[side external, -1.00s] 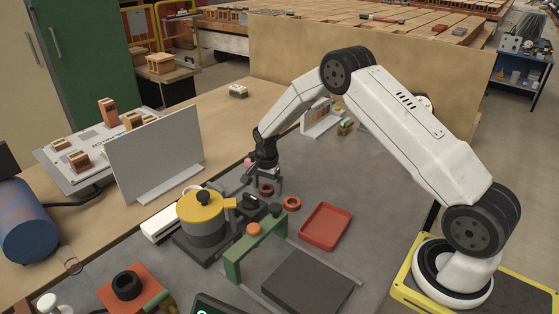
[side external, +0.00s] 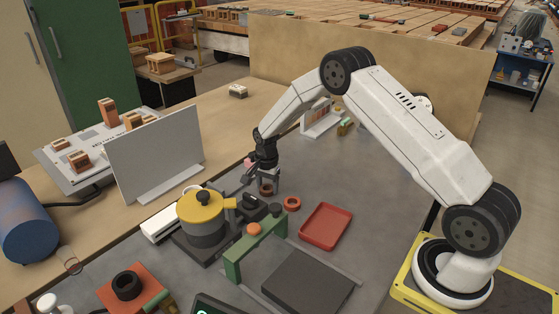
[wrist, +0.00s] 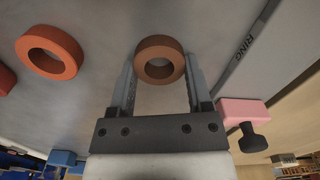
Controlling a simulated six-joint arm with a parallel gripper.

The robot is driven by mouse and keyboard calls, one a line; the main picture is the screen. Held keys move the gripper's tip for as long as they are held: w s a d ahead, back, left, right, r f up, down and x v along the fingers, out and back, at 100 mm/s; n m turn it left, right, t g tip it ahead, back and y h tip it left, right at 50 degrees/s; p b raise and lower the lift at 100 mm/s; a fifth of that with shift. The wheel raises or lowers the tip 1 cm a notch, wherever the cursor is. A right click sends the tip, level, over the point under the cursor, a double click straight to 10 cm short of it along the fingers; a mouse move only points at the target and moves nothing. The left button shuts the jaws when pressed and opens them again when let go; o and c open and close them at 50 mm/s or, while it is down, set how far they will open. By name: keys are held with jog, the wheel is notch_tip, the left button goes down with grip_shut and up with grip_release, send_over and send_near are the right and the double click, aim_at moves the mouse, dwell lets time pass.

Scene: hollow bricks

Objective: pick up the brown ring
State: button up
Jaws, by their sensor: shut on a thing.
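The brown ring (wrist: 160,47) is between the two fingertips of my gripper (wrist: 160,62) in the wrist view, with one finger against each side of it. In the side external view the brown ring (side external: 267,188) is at the lower end of my gripper (side external: 268,182), close to the grey table top. My gripper is shut on the ring. I cannot tell whether the ring touches the table.
An orange-red ring (side external: 292,202) lies just right of my gripper, with a red tray (side external: 326,226) beyond it. A yellow-topped pot (side external: 202,208) and a green bridge-like frame (side external: 254,246) stand in front. A pink block (wrist: 242,112) is close beside my gripper.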

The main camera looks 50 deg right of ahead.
jog(key=shift+r, duration=0.15)
jog(key=shift+r, duration=0.8)
jog(key=s+a+r, duration=0.2)
jog(key=s+r, duration=0.9)
jog(key=s, duration=0.2)
jog(key=shift+s+a, duration=0.25)
jog(key=shift+s, duration=0.1)
jog(key=shift+w+r, duration=0.1)
